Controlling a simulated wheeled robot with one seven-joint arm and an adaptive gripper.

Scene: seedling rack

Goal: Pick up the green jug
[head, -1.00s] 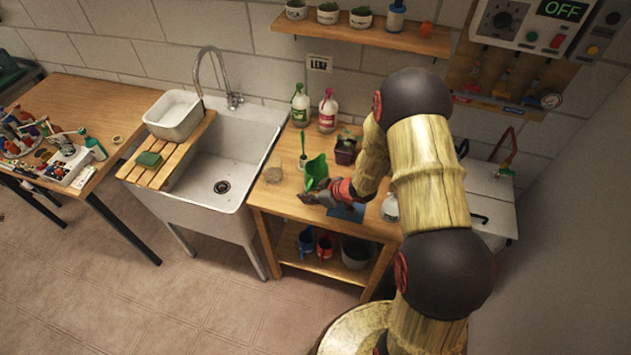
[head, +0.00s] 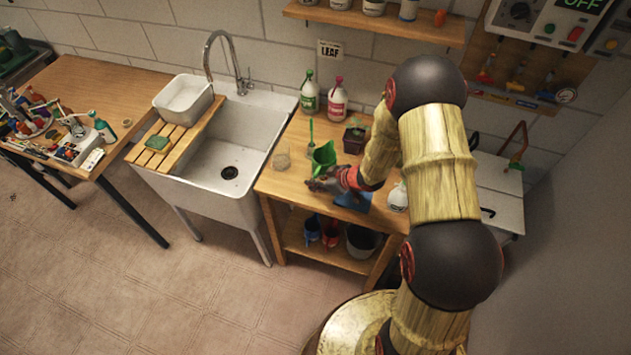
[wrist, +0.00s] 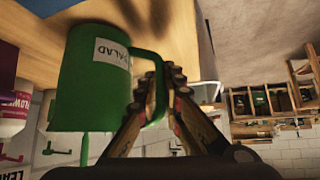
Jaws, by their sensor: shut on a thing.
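The green jug (head: 324,157) is over the wooden worktable right of the sink in the head view. In the wrist view the jug (wrist: 92,80) fills the left side, with a white label reading "ALAD" in part and its handle towards my fingers. My gripper (head: 316,184) is shut on the jug's handle; in the wrist view my gripper (wrist: 160,88) has its fingertips closed at the handle. Whether the jug's base touches the table is hard to tell.
A green-labelled bottle (head: 310,94), a pink-labelled bottle (head: 337,103) and a potted seedling (head: 354,139) stand behind the jug. A blue item (head: 352,201) lies near the front. The sink (head: 232,150) is left.

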